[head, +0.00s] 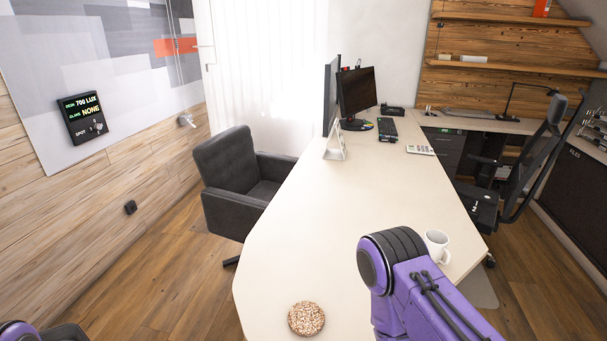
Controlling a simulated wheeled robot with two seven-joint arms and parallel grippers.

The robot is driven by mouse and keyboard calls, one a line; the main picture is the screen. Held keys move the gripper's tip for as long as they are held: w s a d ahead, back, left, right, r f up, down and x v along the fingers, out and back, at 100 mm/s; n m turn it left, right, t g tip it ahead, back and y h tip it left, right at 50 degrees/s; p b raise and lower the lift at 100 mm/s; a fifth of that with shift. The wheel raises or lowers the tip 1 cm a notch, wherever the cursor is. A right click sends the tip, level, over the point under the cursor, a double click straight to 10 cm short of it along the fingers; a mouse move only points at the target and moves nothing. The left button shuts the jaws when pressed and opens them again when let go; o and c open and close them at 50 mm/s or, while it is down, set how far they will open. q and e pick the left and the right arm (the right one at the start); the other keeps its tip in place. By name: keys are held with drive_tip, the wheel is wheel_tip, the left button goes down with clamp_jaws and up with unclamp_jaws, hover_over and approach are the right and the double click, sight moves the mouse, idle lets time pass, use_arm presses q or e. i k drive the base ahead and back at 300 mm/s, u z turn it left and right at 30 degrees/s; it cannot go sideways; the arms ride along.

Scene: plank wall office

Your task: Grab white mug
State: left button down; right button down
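A white mug (437,246) stands upright on the desk (285,254), near its right edge. My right arm comes up from the bottom right, and its purple link with a black joint hides the lower left part of the mug. My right gripper is not in view, so I cannot see where its fingers are relative to the mug. Only a small purple and black piece of my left arm shows at the bottom left corner. My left gripper is not in view.
A round speckled coaster (306,318) lies at the desk's front. A grey armchair (228,172) stands left of the desk, an office chair (480,207) right. The desk's middle is clear.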

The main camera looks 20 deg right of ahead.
sight(436, 241)
drive_tip(key=z, duration=3.1)
drive_tip(key=k, duration=0.3)
drive_tip(key=u, duration=0.8)
